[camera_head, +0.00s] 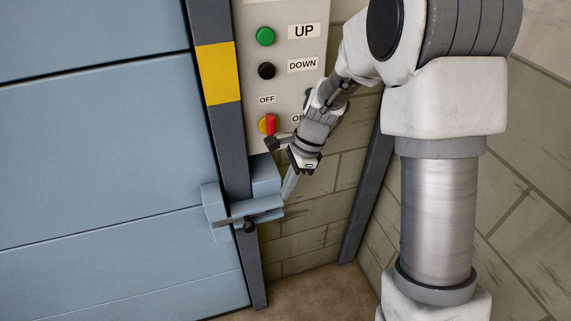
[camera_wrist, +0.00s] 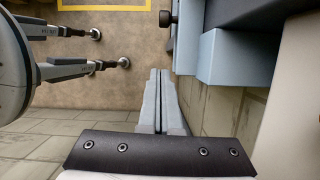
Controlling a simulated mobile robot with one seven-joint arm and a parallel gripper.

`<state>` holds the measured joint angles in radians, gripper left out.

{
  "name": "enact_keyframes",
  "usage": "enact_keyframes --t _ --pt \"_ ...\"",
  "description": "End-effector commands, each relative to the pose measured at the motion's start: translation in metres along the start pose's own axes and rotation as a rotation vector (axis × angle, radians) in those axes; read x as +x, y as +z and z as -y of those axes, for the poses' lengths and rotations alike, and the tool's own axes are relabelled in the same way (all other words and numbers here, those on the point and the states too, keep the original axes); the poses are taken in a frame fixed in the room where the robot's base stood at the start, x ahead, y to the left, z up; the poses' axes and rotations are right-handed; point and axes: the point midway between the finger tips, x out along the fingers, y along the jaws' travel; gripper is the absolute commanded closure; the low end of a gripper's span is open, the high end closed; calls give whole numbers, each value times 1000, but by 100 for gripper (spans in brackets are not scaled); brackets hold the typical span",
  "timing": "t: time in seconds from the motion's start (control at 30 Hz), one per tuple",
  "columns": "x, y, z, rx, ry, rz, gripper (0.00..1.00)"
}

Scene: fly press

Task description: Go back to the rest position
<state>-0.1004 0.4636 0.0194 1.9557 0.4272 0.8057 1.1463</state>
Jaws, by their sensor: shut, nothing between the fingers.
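My gripper (camera_head: 287,190) is shut and empty. In the head view its fingers point down beside the blue latch housing (camera_head: 266,172) on the door frame. I cannot tell from this view whether they touch it. In the wrist view the two closed fingers (camera_wrist: 160,85) point away over the floor, with the blue housing (camera_wrist: 235,55) to their right and a gap between. My arm (camera_head: 340,65) reaches down from the upper right, bent, with the wrist in front of the control panel's lower right edge.
A grey control panel (camera_head: 253,85) has a green UP button (camera_head: 265,36), a black DOWN button (camera_head: 267,71) and a red switch handle (camera_head: 271,124). A blue shutter door (camera_head: 110,150) fills the left. A brick wall (camera_head: 320,210) stands behind. Floor (camera_wrist: 140,50) shows clear below the fingers.

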Motion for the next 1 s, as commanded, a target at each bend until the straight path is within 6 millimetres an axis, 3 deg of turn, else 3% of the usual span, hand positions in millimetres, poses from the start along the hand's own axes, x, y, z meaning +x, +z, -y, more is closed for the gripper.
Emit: enact_keyframes --t 0.2,0.37,0.7,1.0 --pt "-5 0 -1 -16 -6 -4 100" --pt "-36 2 -12 -135 -45 -35 100" --pt "-129 6 -70 -574 -145 -195 100" --pt "-183 5 -135 -939 -178 -386 100"
